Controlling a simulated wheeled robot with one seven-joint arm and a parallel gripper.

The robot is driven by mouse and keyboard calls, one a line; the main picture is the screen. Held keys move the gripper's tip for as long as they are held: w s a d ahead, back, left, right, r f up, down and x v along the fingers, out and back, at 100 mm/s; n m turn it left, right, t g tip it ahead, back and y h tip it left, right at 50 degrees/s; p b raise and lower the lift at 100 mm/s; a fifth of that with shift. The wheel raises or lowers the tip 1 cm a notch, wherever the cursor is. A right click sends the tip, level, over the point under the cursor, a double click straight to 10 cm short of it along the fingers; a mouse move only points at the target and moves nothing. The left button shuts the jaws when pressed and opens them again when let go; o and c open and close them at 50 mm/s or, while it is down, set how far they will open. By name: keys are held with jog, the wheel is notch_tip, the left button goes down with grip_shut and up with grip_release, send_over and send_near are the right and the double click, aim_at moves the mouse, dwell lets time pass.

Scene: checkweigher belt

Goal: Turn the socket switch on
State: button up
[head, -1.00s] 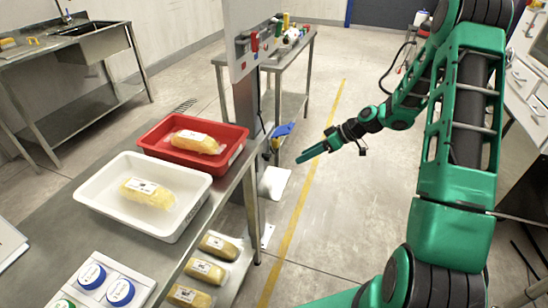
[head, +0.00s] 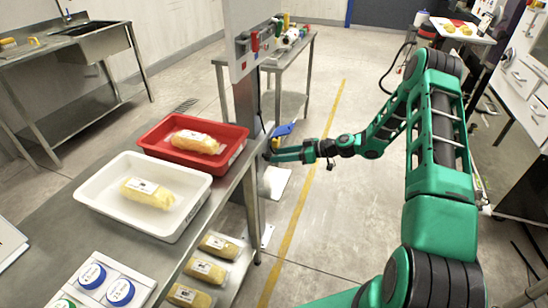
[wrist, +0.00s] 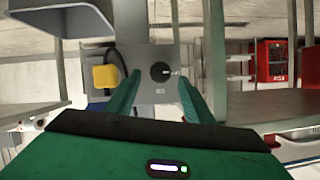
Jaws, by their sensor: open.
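In the wrist view, a grey socket box (wrist: 158,98) carries a round black rotary switch (wrist: 160,71) with a pale pointer mark directed to picture right. A yellow square part (wrist: 105,75) with a black cable beside it sits left of the switch. My gripper (wrist: 158,92) is open, its two green fingers on either side of the switch in the picture, with nothing held. I cannot tell whether they touch it. In the head view, my gripper (head: 268,155) is at the grey post (head: 250,130) beyond the table; the switch is hidden there.
A steel table (head: 228,195) holds a red tray (head: 160,142) and a white tray (head: 95,200), each with a yellow packet. A blue part (head: 283,130) is just above my gripper. Clear floor lies right of the post, along a yellow line (head: 300,215).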

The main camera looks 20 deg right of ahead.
jog(key=shift+x, duration=1.85)
jog(key=shift+c, duration=0.6)
jog(key=c, duration=0.9)
jog(key=shift+w+d+f+m+g+y, duration=0.15)
jog(key=shift+m+g+y, duration=0.25)
jog(key=shift+m+y, duration=1.35)
jog(key=shift+w+d+f+m+g+y, duration=0.1)
jog(key=shift+f+m+g+y, duration=0.3)
jog(key=shift+m, duration=2.6)
jog(key=shift+w+d+f+m+g+y, duration=0.1)
jog(key=shift+m+g+y, duration=0.3)
jog(key=shift+m+y, duration=1.35)
jog(key=shift+m+h, duration=0.6)
jog(key=shift+m, duration=0.1)
